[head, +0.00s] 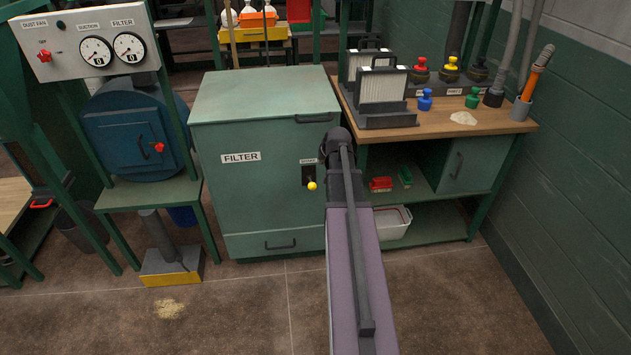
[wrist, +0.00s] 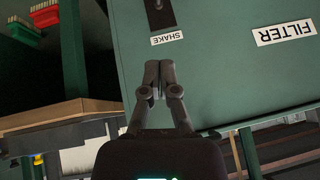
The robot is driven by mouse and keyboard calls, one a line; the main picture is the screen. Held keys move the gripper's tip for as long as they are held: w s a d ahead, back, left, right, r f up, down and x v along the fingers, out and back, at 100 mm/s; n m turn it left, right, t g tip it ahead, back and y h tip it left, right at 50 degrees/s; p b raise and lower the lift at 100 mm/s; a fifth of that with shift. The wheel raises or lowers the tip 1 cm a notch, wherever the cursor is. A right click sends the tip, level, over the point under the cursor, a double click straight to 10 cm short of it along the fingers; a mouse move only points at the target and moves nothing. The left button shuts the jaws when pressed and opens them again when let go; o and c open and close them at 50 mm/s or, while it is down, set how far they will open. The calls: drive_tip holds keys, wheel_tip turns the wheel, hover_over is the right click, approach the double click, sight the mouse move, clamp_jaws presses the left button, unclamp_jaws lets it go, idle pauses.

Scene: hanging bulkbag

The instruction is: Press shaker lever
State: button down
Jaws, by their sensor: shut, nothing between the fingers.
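The shaker lever has a yellow knob (head: 312,186) and sits on a small black plate (head: 307,171) on the front of the green filter cabinet (head: 258,200). In the wrist view the picture is turned, and the black plate (wrist: 158,13) shows at the top edge beside the SHAKE label (wrist: 166,37). The yellow knob does not show there. My gripper (wrist: 158,76) is shut and empty, in front of the green cabinet face, with its tips below the label in the picture. In the head view my arm hides the gripper, just right of the lever.
A wooden bench (head: 440,121) with filters and colored knobs stands right of the cabinet. Red (head: 381,184) and green (head: 405,176) brushes lie on its lower shelf. A blue round-doored unit (head: 130,130) and a pedal (head: 172,265) stand at the left.

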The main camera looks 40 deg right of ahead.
drive_tip(key=shift+f, duration=0.15)
idle(0.3)
drive_tip(key=b, duration=0.9)
hover_over(315, 185)
drive_tip(key=d, duration=0.1)
drive_tip(key=f, duration=0.8)
drive_tip(key=shift+w+f, duration=0.15)
drive_tip(key=shift+w, duration=0.2)
drive_tip(key=shift+s+a+f+b, duration=0.1)
drive_tip(key=shift+a+f+b, duration=0.15)
drive_tip(key=shift+f+b, duration=0.55)
drive_tip(key=shift+s+a+f+b, duration=0.1)
drive_tip(key=shift+a+f+b, duration=0.15)
drive_tip(key=shift+f+b, duration=0.55)
drive_tip(key=shift+f, duration=0.1)
drive_tip(key=shift+d, duration=0.15)
drive_tip(key=shift+s+f, duration=0.15)
drive_tip(key=shift+s, duration=0.05)
drive_tip(key=shift+f+b, duration=0.1)
drive_tip(key=shift+b, duration=0.3)
